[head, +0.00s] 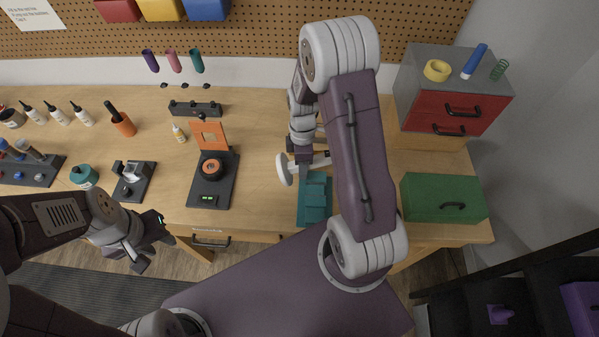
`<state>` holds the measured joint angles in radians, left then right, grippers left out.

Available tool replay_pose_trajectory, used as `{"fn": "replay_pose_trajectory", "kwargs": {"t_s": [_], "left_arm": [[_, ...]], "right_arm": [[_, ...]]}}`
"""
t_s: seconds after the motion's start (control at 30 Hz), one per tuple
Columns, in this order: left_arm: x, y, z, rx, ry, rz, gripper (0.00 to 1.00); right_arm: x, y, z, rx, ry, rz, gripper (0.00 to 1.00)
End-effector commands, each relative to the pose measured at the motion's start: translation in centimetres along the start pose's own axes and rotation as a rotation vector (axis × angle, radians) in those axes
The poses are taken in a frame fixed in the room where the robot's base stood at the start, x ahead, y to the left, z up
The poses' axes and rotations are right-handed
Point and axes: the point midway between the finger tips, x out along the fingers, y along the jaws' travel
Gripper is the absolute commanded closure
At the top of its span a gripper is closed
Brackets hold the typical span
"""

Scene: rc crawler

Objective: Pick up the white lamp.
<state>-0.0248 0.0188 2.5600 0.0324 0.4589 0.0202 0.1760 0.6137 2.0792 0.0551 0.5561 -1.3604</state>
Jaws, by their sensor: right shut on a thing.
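The white lamp (285,171) shows as a round white head with a short white body at my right gripper, above the back edge of the teal tray (317,214). My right gripper (305,163) points down at the workbench and is shut on the lamp. My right arm hides part of the lamp and the bench behind it. My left gripper (152,243) is off the front edge of the bench at the left, with its fingers apart and nothing between them.
An orange and black stand (211,167) is left of the lamp. A green box (443,198) and a red drawer unit (452,104) stand at the right. Several bottles and a small black device (134,180) are at the left. Bare wood lies between the stand and lamp.

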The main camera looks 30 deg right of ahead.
Motion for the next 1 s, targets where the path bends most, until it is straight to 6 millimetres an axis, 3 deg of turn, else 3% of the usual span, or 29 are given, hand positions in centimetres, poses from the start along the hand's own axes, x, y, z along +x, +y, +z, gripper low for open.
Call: {"fn": "replay_pose_trajectory", "kwargs": {"t_s": [0.2,0.43,0.6,1.0], "left_arm": [[1.2,0.0,0.1,0.0,0.0,0.0,0.64],[1.6,0.0,0.2,0.0,0.0,0.0,0.64],[1.7,0.0,0.2,0.0,0.0,0.0,0.64],[1.6,0.0,0.2,0.0,0.0,0.0,0.64]], "right_arm": [[-2.6,-3.0,4.7,0.008,0.0,0.0,1.0],[-5.0,-5.4,8.3,0.005,-0.001,-0.001,1.0],[-5.5,-6.1,9.2,0.002,-0.001,-0.003,1.0],[-5.6,-6.2,9.1,0.007,-0.041,-0.003,1.0]]}}
